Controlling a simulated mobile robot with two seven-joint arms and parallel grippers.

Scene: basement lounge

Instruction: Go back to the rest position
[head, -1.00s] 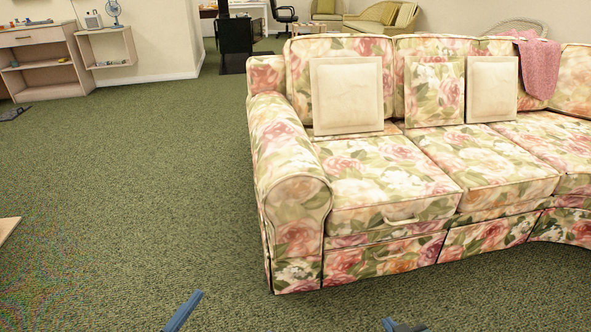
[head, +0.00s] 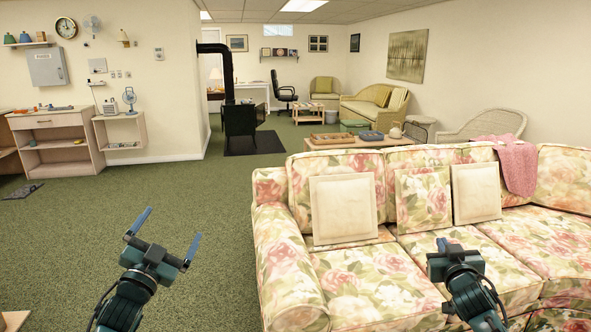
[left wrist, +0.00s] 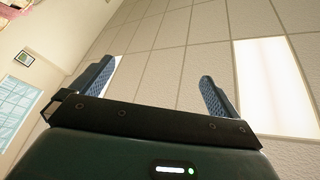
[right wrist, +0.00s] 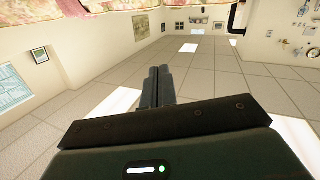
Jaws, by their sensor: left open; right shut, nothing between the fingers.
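My left gripper (head: 166,236) is raised in the lower left of the head view, over the green carpet. Its two blue fingers are spread apart with nothing between them, and the left wrist view shows the same open fingers (left wrist: 155,85) against the ceiling. My right gripper (head: 441,244) is raised in the lower right of the head view, in front of the floral sofa (head: 290,262). Its fingers (right wrist: 157,84) are together and empty in the right wrist view.
The sofa carries cushions (head: 343,209) and a pink cloth (head: 517,168). A wooden table (head: 357,142) stands behind it. A black stove (head: 241,120) and a shelf unit (head: 55,143) are further back. Open green carpet (head: 130,205) lies left of the sofa.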

